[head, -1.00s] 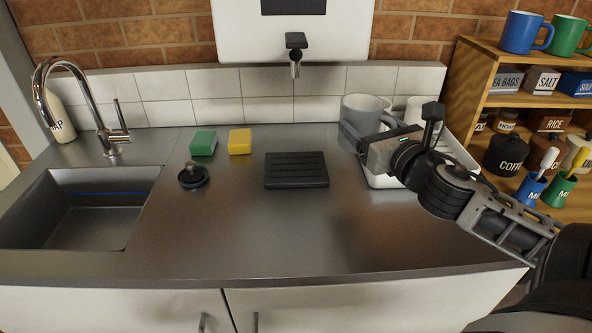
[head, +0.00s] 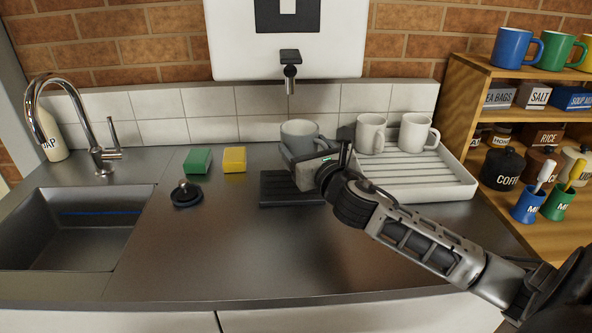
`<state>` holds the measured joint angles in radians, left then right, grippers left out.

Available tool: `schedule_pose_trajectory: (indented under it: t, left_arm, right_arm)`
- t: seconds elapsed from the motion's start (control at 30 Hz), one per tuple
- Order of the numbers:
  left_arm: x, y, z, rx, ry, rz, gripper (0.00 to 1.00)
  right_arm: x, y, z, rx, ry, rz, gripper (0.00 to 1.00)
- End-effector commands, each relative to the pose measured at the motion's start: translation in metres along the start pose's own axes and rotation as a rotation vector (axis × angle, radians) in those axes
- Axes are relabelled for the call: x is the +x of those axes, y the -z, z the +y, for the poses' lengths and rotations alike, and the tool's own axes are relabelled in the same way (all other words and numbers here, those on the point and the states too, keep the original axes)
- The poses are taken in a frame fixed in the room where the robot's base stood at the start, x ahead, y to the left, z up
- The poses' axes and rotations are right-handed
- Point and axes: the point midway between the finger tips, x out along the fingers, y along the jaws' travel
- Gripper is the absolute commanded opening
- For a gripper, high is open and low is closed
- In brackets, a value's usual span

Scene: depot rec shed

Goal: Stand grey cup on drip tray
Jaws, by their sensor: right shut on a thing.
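The grey cup (head: 299,132) is upright in the head view, under and slightly right of the wall dispenser's spout. My right gripper (head: 304,158) is shut on the grey cup from the front right and hides its lower part. The black ribbed drip tray (head: 280,190) lies on the counter below the spout, its right part hidden by my gripper. The cup appears over the tray's back edge; I cannot tell whether it touches the tray. My left gripper is not in view.
A white draining rack (head: 420,185) with two white mugs (head: 371,133) stands at right. A green sponge (head: 197,161), a yellow sponge (head: 234,160) and a black sink plug (head: 186,193) lie left of the tray. The dispenser spout (head: 290,72) hangs above. The front counter is clear.

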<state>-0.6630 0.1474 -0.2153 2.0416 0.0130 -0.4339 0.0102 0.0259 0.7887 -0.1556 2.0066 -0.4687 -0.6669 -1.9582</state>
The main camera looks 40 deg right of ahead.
Motion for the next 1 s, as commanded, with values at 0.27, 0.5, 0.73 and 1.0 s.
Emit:
schedule_pose_trajectory:
  t: [0.27,0.5,0.73,1.0]
  left_arm:
    - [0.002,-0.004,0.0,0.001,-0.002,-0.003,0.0]
    - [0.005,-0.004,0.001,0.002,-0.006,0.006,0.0]
    - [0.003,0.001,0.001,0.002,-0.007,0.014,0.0]
    - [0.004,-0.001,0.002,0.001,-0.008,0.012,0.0]
  right_arm:
    - [0.015,0.022,0.013,0.0,0.0,-0.006,0.38]
    - [0.017,0.054,0.016,0.0,0.001,-0.003,0.38]
    - [0.017,0.055,0.016,-0.002,-0.001,-0.005,0.38]
    - [0.017,0.059,0.016,-0.002,0.0,-0.001,0.93]
